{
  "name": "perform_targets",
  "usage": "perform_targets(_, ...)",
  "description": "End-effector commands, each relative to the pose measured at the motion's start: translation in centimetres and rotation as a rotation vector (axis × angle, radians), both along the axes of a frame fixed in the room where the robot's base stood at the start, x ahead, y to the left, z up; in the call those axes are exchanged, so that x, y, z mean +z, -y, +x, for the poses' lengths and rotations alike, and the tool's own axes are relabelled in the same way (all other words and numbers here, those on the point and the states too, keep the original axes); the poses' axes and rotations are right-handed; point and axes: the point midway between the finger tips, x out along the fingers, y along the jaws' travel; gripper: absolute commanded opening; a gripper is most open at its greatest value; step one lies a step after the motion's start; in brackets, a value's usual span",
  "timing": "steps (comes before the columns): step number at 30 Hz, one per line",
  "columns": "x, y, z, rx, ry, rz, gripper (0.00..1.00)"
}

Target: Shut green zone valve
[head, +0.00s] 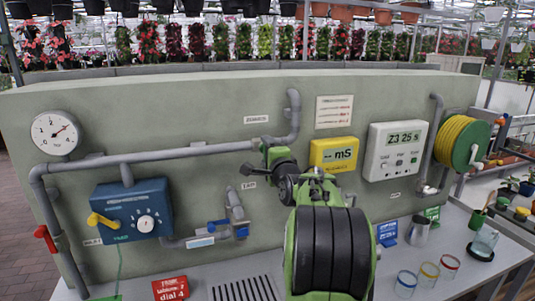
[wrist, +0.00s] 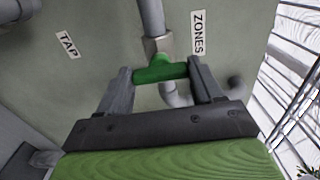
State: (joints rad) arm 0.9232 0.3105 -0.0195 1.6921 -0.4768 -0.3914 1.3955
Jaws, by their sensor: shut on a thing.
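The green zone valve handle (wrist: 160,70) shows in the wrist view as a short green bar on a metal valve body (wrist: 158,45), under the label "ZONES" (wrist: 198,32). The bar lies crosswise to the grey pipe (wrist: 152,15) in that view. My gripper (wrist: 161,75) is shut on the bar, with one dark finger at each end. In the head view my gripper (head: 272,150) is at the wall pipe in the middle of the panel. My arm and gripper largely hide the valve there.
A yellow "mS" meter (head: 334,154) and a white display box (head: 394,150) are right of my gripper. A blue timer box (head: 132,208), a blue-handled tap (head: 228,228) and a red lever (head: 46,238) are left. Glasses (head: 427,273) and a hose reel (head: 462,142) are at right.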

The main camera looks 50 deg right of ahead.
Motion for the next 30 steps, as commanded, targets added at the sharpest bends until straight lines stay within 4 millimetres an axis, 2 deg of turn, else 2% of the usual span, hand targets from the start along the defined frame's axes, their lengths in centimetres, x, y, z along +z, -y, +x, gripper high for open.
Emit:
perform_targets(9,-0.1,0.0,0.0,0.0,0.0,0.007,0.35)
perform_targets(10,-0.1,0.0,0.0,0.0,0.0,0.007,0.67)
perform_targets(15,-0.1,0.0,0.0,0.0,0.001,0.005,0.92)
perform_targets(24,0.0,-0.1,-0.3,-0.001,0.001,0.003,0.92)
perform_targets(26,-0.1,-0.5,-1.0,-0.002,0.001,0.003,0.92)
perform_targets(30,-0.2,-2.1,-4.1,-0.005,0.002,0.001,0.92)
